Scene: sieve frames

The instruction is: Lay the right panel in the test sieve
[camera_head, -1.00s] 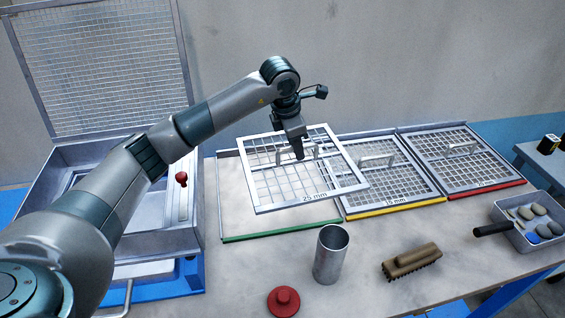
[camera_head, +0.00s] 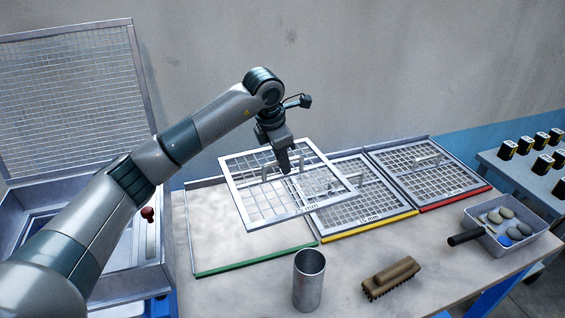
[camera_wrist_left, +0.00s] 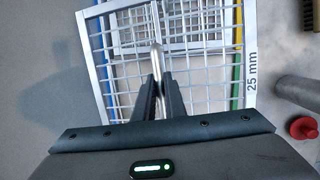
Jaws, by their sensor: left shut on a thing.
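My left gripper (camera_head: 286,168) is shut on the handle of the 25 mm sieve panel (camera_head: 241,203), a square silver frame with a wide wire grid. The panel hangs above the bench, slightly tilted, over the right part of the green-edged bay and the left part of the 15 mm panel. In the left wrist view the fingers (camera_wrist_left: 158,95) pinch the upright handle of the panel (camera_wrist_left: 99,60). The test sieve (camera_head: 20,215), an open metal box with a raised mesh lid (camera_head: 75,95), stands at the left, partly hidden by my left arm. My right gripper is not seen.
The green-edged bay (camera_head: 215,240) is empty. The yellow-edged 15 mm panel (camera_head: 365,215) and a red-edged panel (camera_head: 440,180) lie to its right. A metal cylinder (camera_head: 309,282), a brush (camera_head: 391,277) and a tray of stones (camera_head: 510,240) stand in front. Black-and-yellow items (camera_head: 508,149) stand on a side table.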

